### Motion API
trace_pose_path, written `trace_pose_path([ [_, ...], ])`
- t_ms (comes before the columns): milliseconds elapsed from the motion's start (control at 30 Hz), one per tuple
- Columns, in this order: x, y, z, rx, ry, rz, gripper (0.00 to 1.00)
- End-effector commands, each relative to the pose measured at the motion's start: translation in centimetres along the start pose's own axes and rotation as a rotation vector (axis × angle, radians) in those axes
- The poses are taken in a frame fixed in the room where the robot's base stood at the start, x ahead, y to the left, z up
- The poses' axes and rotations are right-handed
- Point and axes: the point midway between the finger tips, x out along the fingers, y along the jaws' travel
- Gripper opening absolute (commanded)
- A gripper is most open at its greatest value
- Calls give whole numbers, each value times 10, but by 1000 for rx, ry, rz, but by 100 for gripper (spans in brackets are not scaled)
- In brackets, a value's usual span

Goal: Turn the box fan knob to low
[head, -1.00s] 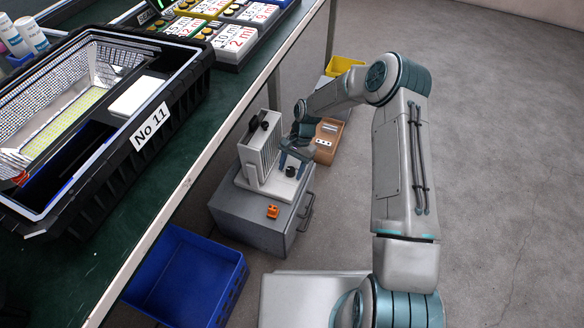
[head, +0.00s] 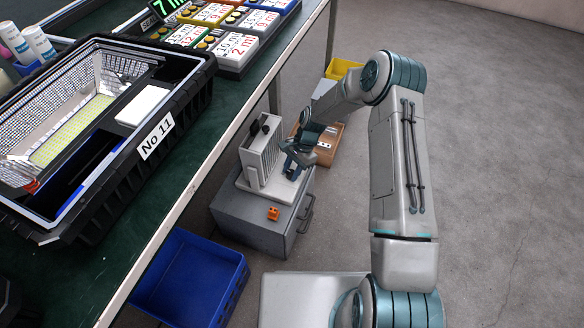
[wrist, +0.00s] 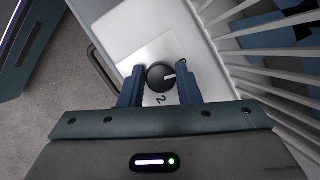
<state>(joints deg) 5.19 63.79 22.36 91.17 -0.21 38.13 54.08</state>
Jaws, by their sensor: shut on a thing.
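The white box fan (head: 262,152) with a slatted grille stands on a grey drawer cabinet (head: 245,215) under the bench. My gripper (head: 292,172) is down at the fan's white base, on the right side of the grille. In the wrist view the black round knob (wrist: 158,72) sits between the two fingers of my gripper (wrist: 160,84), which is shut on it. The knob's white pointer mark faces right in that view. A "2" is printed on the base below the knob; other marks are hidden. The knob is hidden in the head view.
The fan's grille bars (wrist: 262,52) run close to the right finger. A small orange object (head: 273,213) lies on the cabinet top. A blue bin (head: 190,280) is at front left, a brown box (head: 325,150) behind the gripper. The bench edge overhangs at left; floor at right is clear.

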Motion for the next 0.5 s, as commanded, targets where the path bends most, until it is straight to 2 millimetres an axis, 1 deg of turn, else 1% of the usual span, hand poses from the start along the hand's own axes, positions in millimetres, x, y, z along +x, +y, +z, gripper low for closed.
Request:
trace_pose_path([
  [33, -4, 1, 1, 43, 5, -16, 7],
  [500, -3, 3, 0, 442, 27, -181, 7],
])
